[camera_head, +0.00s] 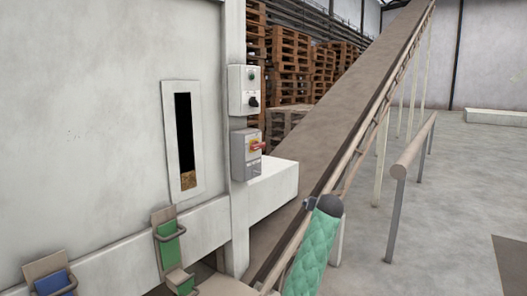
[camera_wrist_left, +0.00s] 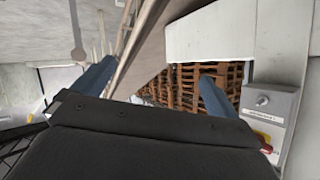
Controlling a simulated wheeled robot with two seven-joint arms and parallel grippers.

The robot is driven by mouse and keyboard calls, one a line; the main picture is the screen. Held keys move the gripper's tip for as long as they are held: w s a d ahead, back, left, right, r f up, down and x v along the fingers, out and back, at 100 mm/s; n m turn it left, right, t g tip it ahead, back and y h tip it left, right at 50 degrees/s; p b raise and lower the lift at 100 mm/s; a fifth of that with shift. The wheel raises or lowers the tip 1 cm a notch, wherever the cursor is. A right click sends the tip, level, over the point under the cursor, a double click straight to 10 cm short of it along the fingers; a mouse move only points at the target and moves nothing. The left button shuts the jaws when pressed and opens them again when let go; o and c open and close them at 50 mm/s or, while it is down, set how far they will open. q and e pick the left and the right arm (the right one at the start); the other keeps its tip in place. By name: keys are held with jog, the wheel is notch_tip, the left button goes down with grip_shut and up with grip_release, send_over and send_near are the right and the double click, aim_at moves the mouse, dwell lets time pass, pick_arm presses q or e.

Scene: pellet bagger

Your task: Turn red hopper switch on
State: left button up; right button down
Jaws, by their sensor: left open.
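The red rotary switch (camera_head: 257,145) sits on a yellow plate on the front of the lower grey control box (camera_head: 240,158), on the post of the machine. In the left wrist view the same grey box (camera_wrist_left: 266,106) stands at the right edge, with a silver knob and the red switch (camera_wrist_left: 265,144) partly cut off by the dark gripper body. My left gripper (camera_wrist_left: 157,72) is open, its two blue-grey fingers wide apart with nothing between them. The box lies to the right of the fingers, apart from them.
An upper control box (camera_head: 243,90) with a green button and black knob is just above. A white ledge (camera_head: 275,185) juts out below. A sloping conveyor (camera_head: 345,95) and a railing (camera_head: 408,155) stand to the right. Pallets (camera_head: 290,60) are stacked behind.

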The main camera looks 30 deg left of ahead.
pick_arm(q)
jog(key=w+a+r+n+g+y, duration=0.1)
jog(key=w+a+r+n+y, duration=0.1)
jog(key=a+r, duration=0.35)
jog(key=w+a+r+n+g+y, duration=0.1)
jog(key=a+r+n+y, duration=0.15)
jog(key=r, duration=0.65)
jog(key=n+g+y, duration=0.7)
jog(key=n+g, duration=0.1)
jog(key=n, duration=0.2)
send_near(261, 145)
jog(key=a, duration=0.1)
pick_arm(e)
notch_tip(261, 145, up, 5)
pick_arm(q)
jog(key=a+p, duration=0.3)
jog(key=a, duration=0.4)
jog(key=shift+w+a+f, duration=0.1)
jog(key=shift+w+a, duration=0.05)
jog(key=shift+a, duration=0.1)
pick_arm(e)
notch_tip(261, 145, down, 13)
jog(key=s+d, duration=0.1)
jog(key=s, duration=0.1)
jog(key=shift+d+r, duration=0.2)
pick_arm(q)
jog(key=c, duration=1)
pick_arm(e)
jog(key=shift+w, duration=0.1)
